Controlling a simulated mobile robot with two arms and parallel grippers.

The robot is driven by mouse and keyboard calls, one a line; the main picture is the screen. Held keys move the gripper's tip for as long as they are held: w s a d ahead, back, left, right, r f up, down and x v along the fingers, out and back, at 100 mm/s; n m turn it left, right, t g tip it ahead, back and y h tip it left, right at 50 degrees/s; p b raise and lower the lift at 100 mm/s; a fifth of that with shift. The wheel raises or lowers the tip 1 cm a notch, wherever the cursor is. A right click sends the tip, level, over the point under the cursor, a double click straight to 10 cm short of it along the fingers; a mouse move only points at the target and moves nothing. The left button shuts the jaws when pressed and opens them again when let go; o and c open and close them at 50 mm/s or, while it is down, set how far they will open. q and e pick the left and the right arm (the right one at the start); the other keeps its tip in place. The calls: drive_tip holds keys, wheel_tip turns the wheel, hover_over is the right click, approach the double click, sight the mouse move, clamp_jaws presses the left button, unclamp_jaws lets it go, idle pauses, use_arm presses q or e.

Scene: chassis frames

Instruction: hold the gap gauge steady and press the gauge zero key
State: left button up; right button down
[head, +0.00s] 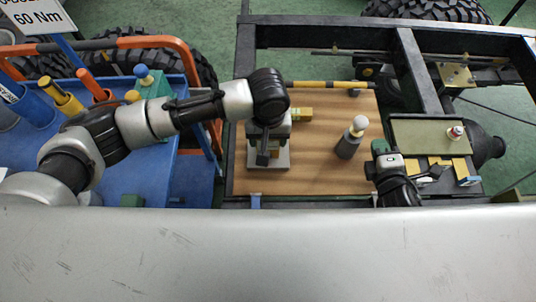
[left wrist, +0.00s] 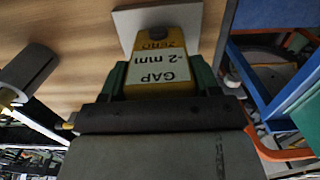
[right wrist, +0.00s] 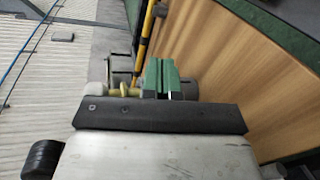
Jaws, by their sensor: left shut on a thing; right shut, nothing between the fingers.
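The gap gauge (left wrist: 165,62) is a yellow block with a white label reading GAP -2 mm, seen close up in the left wrist view. Its dark round zero key (left wrist: 157,33) sits by the word ZERO and is uncovered. My left gripper (left wrist: 165,82) is shut on the gauge, with a green finger on each side. In the head view my left gripper (head: 267,148) hangs over a pale grey plate (head: 283,160) and hides most of the gauge. My right gripper (right wrist: 160,78) is shut and empty, its green fingers together. In the head view it is at the wooden board's right edge, apart from the gauge.
The wooden board (head: 325,180) carries a dark bottle-like item with a cream top (head: 350,140) between my grippers, and a small yellow block (head: 301,114). A green tray (head: 425,135) lies on the right. A blue tool cart (head: 190,165) stands left.

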drive_tip(key=s+a+f+y, duration=0.1)
drive_tip(key=s+a, duration=0.1)
drive_tip(key=a, duration=0.3)
drive_tip(key=s+a+f+g+y, duration=0.1)
drive_tip(key=s+a+y, duration=0.1)
drive_tip(key=a, duration=0.3)
drive_tip(key=s+a+f+n+g+y, duration=0.1)
drive_tip(key=s+a, duration=0.1)
drive_tip(key=a, duration=0.3)
drive_tip(key=shift+s+a+f+y, duration=0.25)
drive_tip(key=shift+a+f+y, duration=0.1)
drive_tip(key=shift+f+y, duration=0.05)
drive_tip(key=s+a+g+y, duration=0.1)
drive_tip(key=s+a, duration=0.1)
drive_tip(key=a, duration=0.2)
drive_tip(key=s+a+g+y, duration=0.1)
drive_tip(key=s+a, duration=0.2)
drive_tip(key=s+a+n+g+y, duration=0.1)
drive_tip(key=s+a, duration=0.1)
drive_tip(key=a, duration=0.2)
drive_tip(key=shift+s+a+r+y, duration=0.15)
drive_tip(key=shift+a+r+y, duration=0.15)
drive_tip(key=shift+r+y, duration=0.1)
drive_tip(key=shift+w+f, duration=0.1)
drive_tip(key=shift+w, duration=4.35)
drive_tip(key=shift+w, duration=0.1)
drive_tip(key=shift+w, duration=0.3)
